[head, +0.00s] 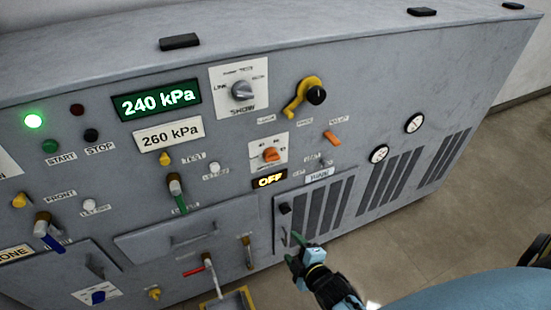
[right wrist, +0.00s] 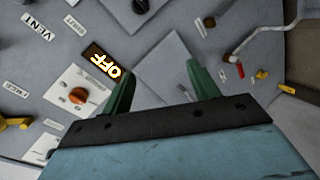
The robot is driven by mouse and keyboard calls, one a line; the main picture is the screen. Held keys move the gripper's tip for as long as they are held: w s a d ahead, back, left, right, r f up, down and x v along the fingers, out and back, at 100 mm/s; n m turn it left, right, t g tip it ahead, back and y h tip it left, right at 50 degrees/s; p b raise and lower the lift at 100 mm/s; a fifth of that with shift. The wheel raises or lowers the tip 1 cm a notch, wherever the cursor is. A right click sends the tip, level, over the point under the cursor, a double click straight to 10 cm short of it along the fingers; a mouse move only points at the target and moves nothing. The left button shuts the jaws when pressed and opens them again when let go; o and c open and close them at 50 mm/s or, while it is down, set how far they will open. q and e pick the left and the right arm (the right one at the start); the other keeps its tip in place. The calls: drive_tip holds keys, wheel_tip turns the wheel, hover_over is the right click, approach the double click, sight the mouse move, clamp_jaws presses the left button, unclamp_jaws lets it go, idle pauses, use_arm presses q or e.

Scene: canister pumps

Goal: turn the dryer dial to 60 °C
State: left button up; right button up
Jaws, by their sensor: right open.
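The dryer dial (head: 271,154) is a small orange knob on a white plate with tiny scale marks, on the front of the grey machine. A dark display (head: 270,180) just below it reads "OFF" in yellow. The dial (right wrist: 78,96) and display (right wrist: 101,66) also show in the right wrist view, left of my fingers. I cannot read the dial's exact setting. My right gripper (head: 297,254) is below and right of the dial, apart from it, in front of the vented door. Its green fingers (right wrist: 162,78) are open with nothing between them. My left gripper is out of view.
Close around are a yellow crank with a black knob (head: 316,95), an orange lever (head: 332,137), a selector dial (head: 242,90) and a green-tipped valve lever (head: 176,190). A green display (head: 157,100) reads 240 kPa. A yellow-edged box (head: 233,299) stands low in front.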

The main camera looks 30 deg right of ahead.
sight(274, 160)
drive_tip(key=w+d+r+n+t+h, duration=0.1)
drive_tip(key=w+r+n+t, duration=0.15)
drive_tip(key=r, duration=0.65)
drive_tip(key=w+d+r+n+t, duration=0.1)
drive_tip(key=w+r+n+t, duration=0.15)
drive_tip(key=r, duration=0.65)
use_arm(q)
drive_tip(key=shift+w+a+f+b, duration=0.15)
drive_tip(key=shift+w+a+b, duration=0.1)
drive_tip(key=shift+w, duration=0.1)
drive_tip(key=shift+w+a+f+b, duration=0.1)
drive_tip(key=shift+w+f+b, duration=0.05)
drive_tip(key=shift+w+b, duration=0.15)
use_arm(e)
drive_tip(key=shift+m, duration=0.3)
drive_tip(key=shift+w+d+f, duration=0.1)
drive_tip(key=shift+w+d, duration=0.1)
drive_tip(key=shift+w, duration=2)
drive_tip(key=shift+w+d+f, duration=0.1)
drive_tip(key=shift+w+d, duration=0.1)
drive_tip(key=shift+w, duration=2.05)
drive_tip(key=shift+w+d+f, duration=0.1)
drive_tip(key=shift+w+d, duration=0.1)
drive_tip(key=shift+w, duration=2)
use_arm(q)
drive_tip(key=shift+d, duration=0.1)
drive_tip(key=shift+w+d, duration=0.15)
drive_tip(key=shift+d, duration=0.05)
use_arm(e)
drive_tip(key=c, duration=1)
